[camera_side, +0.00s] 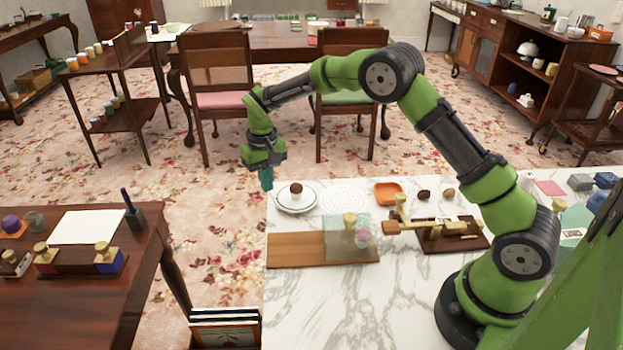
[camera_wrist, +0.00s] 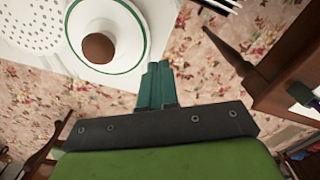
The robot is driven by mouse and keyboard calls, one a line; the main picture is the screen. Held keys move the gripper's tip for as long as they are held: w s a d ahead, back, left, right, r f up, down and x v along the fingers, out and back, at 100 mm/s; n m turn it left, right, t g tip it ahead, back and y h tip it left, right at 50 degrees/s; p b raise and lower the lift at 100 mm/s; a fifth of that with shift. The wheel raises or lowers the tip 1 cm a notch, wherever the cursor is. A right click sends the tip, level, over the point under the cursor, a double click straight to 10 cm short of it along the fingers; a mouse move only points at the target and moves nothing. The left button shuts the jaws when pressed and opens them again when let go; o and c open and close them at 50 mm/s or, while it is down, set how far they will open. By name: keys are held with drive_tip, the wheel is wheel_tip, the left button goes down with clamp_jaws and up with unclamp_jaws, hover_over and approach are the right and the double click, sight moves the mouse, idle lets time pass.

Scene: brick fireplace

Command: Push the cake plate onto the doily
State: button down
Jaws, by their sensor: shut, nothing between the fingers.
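The cake plate (camera_side: 306,206) is white with a green ring and carries a small brown cake (camera_side: 296,187). It stands near the left end of the marble counter. The plate's rim (camera_wrist: 137,50) and the cake (camera_wrist: 98,48) also show in the wrist view. The white, perforated doily (camera_side: 345,196) lies flat just right of the plate; the wrist view shows part of it (camera_wrist: 32,25). My gripper (camera_side: 267,186) is shut and empty, pointing down on the plate's left side. Its teal fingertips (camera_wrist: 158,66) are close to the rim; I cannot tell whether they touch.
An orange dish (camera_side: 388,193) stands right of the doily. A wooden board (camera_side: 300,250) with a clear panel (camera_side: 346,236) lies in front, beside a dark wooden stand (camera_side: 455,234). The counter's left edge is close to my gripper, with open floor beyond it.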

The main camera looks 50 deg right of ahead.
sight(302, 185)
drive_tip(key=shift+f, duration=1.9)
drive_tip(key=shift+f, duration=0.1)
drive_tip(key=shift+s+d, duration=0.1)
drive_tip(key=shift+s+d, duration=1)
drive_tip(key=shift+d, duration=0.05)
drive_tip(key=shift+s+d+f, duration=0.2)
drive_tip(key=shift+s+d, duration=1.35)
drive_tip(key=shift+d, duration=0.05)
drive_tip(key=shift+s+d+r, duration=0.1)
drive_tip(key=shift+s+d, duration=0.1)
drive_tip(key=shift+s, duration=0.05)
drive_tip(key=shift+s, duration=0.1)
